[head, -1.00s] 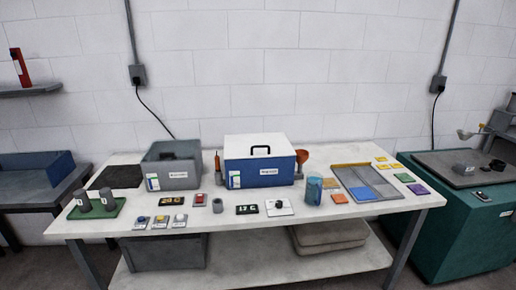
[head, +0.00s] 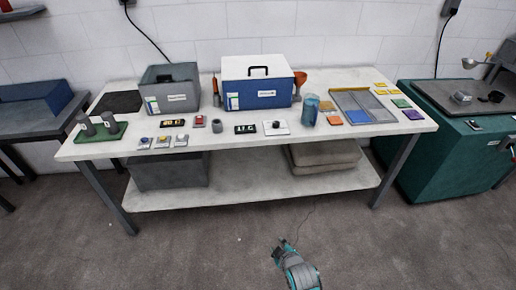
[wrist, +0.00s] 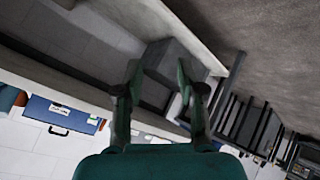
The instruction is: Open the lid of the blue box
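The blue box (head: 258,95) stands at the back middle of the table. Its white lid (head: 235,68) is shut, with a black handle (head: 258,70) on top. The box also shows at the lower left in the wrist view (wrist: 85,122), rotated. My gripper (head: 282,245) is low in front of the table, well apart from the box. In the wrist view my gripper's two fingers (wrist: 158,78) are spread, with nothing between them.
A grey lidded box (head: 170,90) stands left of the blue box. A blue cylinder (head: 310,110), a divided tray (head: 362,106) and several small items sit on the white table (head: 230,160). The floor in front is clear.

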